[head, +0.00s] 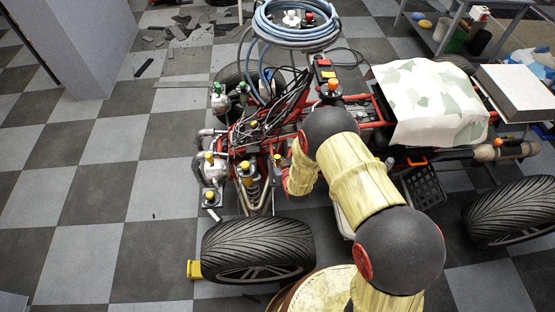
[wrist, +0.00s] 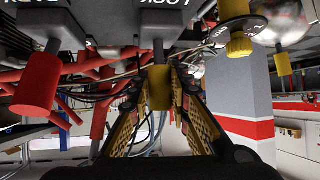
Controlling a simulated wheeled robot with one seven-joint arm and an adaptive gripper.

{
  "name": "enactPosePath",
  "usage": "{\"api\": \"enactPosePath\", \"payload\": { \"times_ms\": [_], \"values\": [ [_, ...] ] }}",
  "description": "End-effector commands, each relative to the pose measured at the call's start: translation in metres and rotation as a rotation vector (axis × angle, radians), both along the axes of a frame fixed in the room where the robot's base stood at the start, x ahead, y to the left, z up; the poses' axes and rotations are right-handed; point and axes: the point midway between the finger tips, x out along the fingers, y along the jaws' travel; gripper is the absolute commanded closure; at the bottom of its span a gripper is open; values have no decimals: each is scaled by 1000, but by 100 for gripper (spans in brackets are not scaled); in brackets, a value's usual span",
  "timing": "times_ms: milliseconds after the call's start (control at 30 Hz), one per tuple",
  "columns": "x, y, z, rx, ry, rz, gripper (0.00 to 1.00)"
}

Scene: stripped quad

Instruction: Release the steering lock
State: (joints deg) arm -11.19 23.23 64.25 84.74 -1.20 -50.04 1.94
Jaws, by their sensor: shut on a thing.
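In the wrist view, a yellow knob (wrist: 160,84) hangs on a grey stem below a dark plate (wrist: 165,12) with upside-down lettering that seems to read LOCK. I take this to be the steering lock. My gripper (wrist: 157,97) has its two yellow and black fingers on either side of the knob, shut on it. In the head view, the stripped quad (head: 255,140) shows, but my arm covers the gripper and the knob.
A red knob (wrist: 35,88) hangs to the left and another yellow knob (wrist: 239,46) to the right in the wrist view. In the head view, a front tyre (head: 258,250), a coiled blue hose (head: 268,30) and a draped cloth (head: 428,95) surround my arm.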

Motion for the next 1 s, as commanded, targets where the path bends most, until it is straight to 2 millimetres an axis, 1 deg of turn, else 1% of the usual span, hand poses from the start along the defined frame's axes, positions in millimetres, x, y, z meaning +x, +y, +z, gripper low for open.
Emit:
{"api": "enactPosePath", "payload": {
  "times_ms": [33, 200, 400, 633, 1000],
  "values": [
    [5, 0, 5, 0, 35, 0, 100],
    [11, 0, 2, -1, 153, 0, 100],
    [16, 0, -3, -2, 252, 1, 100],
    [18, 0, -5, -1, 306, 0, 100],
    [19, 0, -6, -1, 316, 0, 100]
  ]
}}
